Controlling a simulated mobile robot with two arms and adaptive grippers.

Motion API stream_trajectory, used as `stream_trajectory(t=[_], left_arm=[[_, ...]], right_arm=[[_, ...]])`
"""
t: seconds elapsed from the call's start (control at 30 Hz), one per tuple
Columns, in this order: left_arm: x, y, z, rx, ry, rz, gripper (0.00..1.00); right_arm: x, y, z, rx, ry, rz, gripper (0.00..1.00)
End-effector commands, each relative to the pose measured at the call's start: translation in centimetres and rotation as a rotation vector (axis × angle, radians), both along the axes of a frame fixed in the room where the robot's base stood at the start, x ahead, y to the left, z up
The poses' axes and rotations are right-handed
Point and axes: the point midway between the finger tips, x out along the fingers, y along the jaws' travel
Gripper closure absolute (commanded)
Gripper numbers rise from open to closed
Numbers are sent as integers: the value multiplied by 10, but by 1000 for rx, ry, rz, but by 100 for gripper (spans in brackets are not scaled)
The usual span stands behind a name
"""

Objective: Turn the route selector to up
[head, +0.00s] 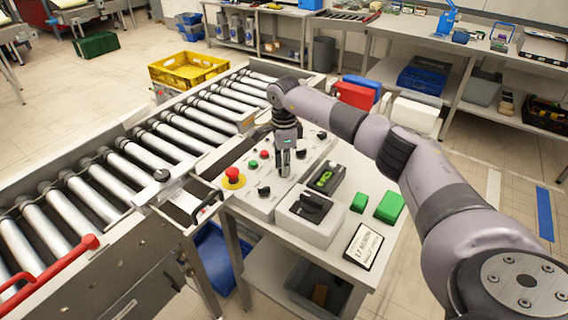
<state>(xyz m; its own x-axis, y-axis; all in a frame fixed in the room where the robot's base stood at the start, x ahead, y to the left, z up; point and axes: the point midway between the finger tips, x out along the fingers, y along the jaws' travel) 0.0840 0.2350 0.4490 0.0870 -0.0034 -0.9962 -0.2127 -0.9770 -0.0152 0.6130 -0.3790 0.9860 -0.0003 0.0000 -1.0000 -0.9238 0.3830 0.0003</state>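A sloped control panel (262,190) stands beside the conveyor with coloured buttons and small black knobs. One black knob (264,191) sits low on the panel; another (322,134) sits near its far right edge. A grey box with a large black rotary handle (311,207) stands in front. I cannot read labels to tell which is the route selector. My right gripper (284,172) points down over the panel's middle, close to its surface. The gripper hides part of the panel, and contact or finger opening cannot be made out. My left gripper is out of view.
A red emergency button (233,175) on yellow is at the panel's left. Green blocks (389,207) and a sign (363,246) lie on the table at right. The roller conveyor (130,165) runs along the left, with a red handle (50,268) at its near edge.

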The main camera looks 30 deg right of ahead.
Motion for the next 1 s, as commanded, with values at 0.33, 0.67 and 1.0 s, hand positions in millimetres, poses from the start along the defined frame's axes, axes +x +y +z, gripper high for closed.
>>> stream_trajectory(t=[0.33,0.67,1.0], left_arm=[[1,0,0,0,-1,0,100],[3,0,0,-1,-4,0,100],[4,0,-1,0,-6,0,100]], right_arm=[[0,0,0,0,0,0,100],[0,0,1,0,-1,-1,100],[0,0,0,-1,-2,-101,100]])
